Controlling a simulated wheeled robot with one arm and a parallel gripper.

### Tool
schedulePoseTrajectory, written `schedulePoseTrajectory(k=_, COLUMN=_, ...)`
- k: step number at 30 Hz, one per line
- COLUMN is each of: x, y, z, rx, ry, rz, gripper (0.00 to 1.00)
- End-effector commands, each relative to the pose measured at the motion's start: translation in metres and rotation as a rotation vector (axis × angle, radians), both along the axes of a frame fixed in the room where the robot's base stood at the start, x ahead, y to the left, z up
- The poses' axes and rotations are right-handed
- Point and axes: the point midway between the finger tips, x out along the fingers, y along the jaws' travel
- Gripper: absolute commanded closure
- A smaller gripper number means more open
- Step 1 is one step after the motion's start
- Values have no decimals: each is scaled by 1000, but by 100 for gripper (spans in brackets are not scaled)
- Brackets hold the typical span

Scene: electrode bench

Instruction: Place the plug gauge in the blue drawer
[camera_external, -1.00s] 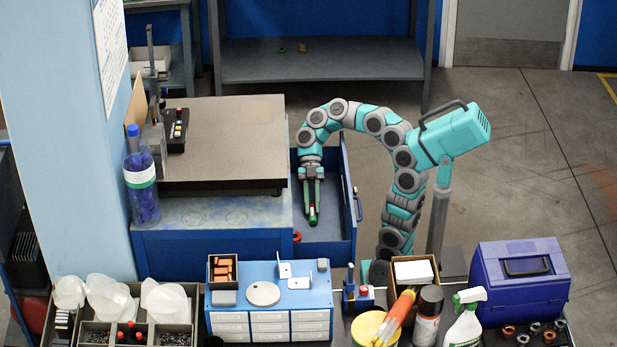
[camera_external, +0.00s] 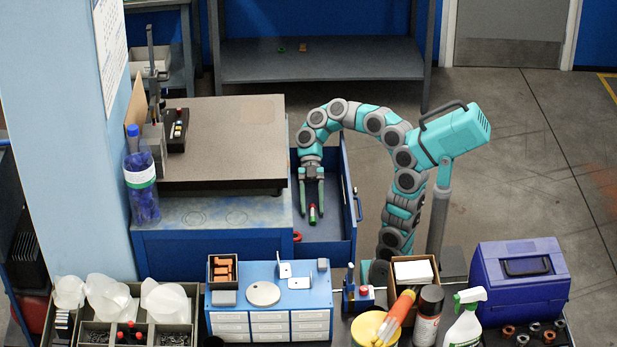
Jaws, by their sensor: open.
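The plug gauge (camera_external: 313,213) is a small rod with green and red parts. It shows inside the open blue drawer (camera_external: 347,200) of the blue cabinet, between and just below my fingertips. My gripper (camera_external: 312,204) points down into the drawer with its fingers spread apart on either side of the gauge. Whether the gauge fully rests on the drawer floor is hard to tell at this size.
A red ring-like thing (camera_external: 297,236) lies at the drawer's near left. A grey surface plate (camera_external: 225,140) tops the cabinet left of the drawer. A blue small-parts cabinet (camera_external: 270,300) stands in front. Open floor lies to the right.

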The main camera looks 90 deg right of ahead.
Motion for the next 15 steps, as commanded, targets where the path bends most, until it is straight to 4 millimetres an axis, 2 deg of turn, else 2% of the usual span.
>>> schedulePoseTrajectory(k=8, x=0, y=-27, z=19, rx=1, ry=-3, rz=1, gripper=45)
schedulePoseTrajectory(k=9, x=0, y=-25, z=31, rx=0, ry=-6, rz=3, gripper=45)
schedulePoseTrajectory(k=12, x=0, y=-24, z=52, rx=-1, ry=-6, rz=3, gripper=45)
schedulePoseTrajectory(k=15, x=0, y=-24, z=64, rx=1, ry=-4, rz=4, gripper=45)
